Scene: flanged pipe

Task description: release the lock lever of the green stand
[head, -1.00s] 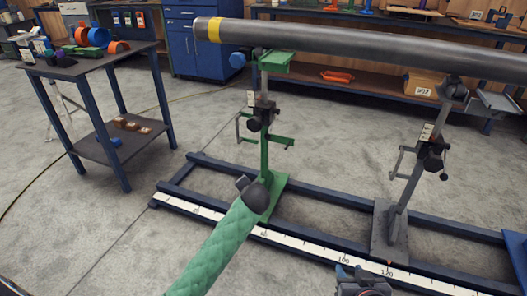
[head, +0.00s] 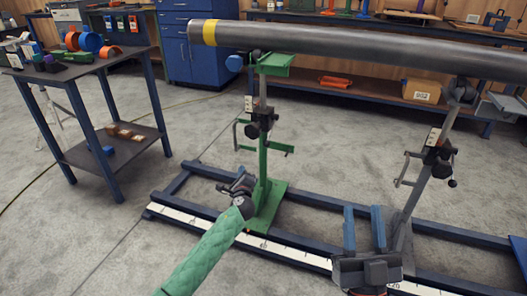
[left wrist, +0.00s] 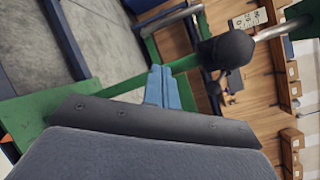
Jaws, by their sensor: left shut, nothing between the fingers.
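The green stand (head: 264,178) is upright under the yellow-banded end of the pipe (head: 330,45). A black clamp (head: 262,117) sits on its post, with a bent handle at its left and a green bar at its right. I cannot tell the lock lever apart clearly there. In the left wrist view, a black rounded knob (left wrist: 227,50) shows beyond the fingertips. My left gripper (head: 240,181) is low beside the stand's post, below the clamp; its blue fingers (left wrist: 160,88) are together and empty. My right gripper (head: 364,210) has its fingers apart, empty, between the stands.
A grey stand (head: 425,180) supports the pipe at the right. Both stands are on a blue rail frame (head: 200,219) with a white scale. A side table (head: 85,62) with coloured parts stands at the left. The floor between it and the frame is clear.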

